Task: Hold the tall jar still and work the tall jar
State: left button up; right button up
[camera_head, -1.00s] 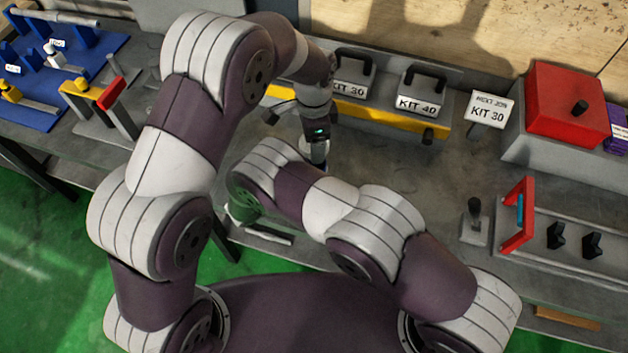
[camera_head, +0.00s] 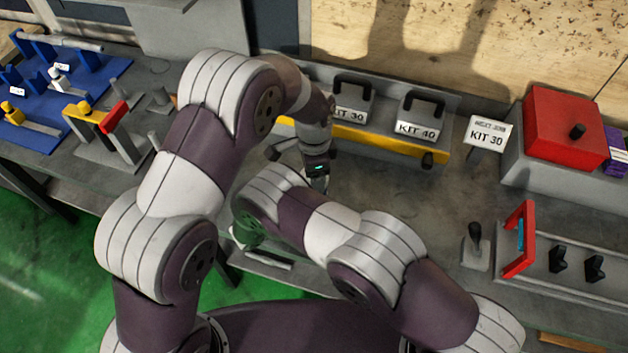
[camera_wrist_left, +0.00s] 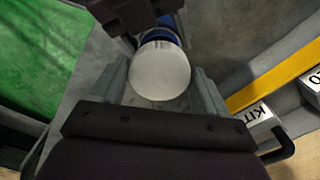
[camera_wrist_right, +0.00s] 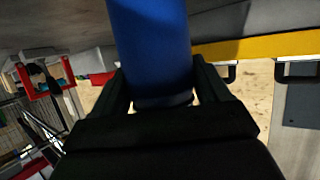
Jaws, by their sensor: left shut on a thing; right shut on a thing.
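The tall jar has a blue cylindrical body (camera_wrist_right: 152,45) and a round white top (camera_wrist_left: 160,74). My left gripper (camera_wrist_left: 158,66) is shut around the jar at its white top, with a little blue showing past it in the left wrist view. My right gripper (camera_wrist_right: 157,72) is shut on the blue body, one finger on each side. In the head view, my left gripper (camera_head: 318,182) points down over the bench, while my own arms hide the jar and my right gripper.
KIT 30 (camera_head: 350,100) and KIT 40 (camera_head: 419,118) boxes stand behind a yellow rail (camera_head: 385,142). A red box (camera_head: 562,125) and a red-framed fixture (camera_head: 520,240) are at right. A blue board (camera_head: 45,100) with fittings lies at left. Bench space around the small lever (camera_head: 475,245) is partly clear.

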pick_arm(q)
jog(key=shift+f, duration=0.85)
jog(key=shift+f, duration=0.9)
jog(key=shift+f, duration=0.55)
jog(key=o, duration=0.9)
jog(key=shift+c, duration=0.2)
pick_arm(e)
grip_shut()
pick_arm(q)
jog(key=shift+o, duration=0.8)
jog(key=shift+s, duration=0.1)
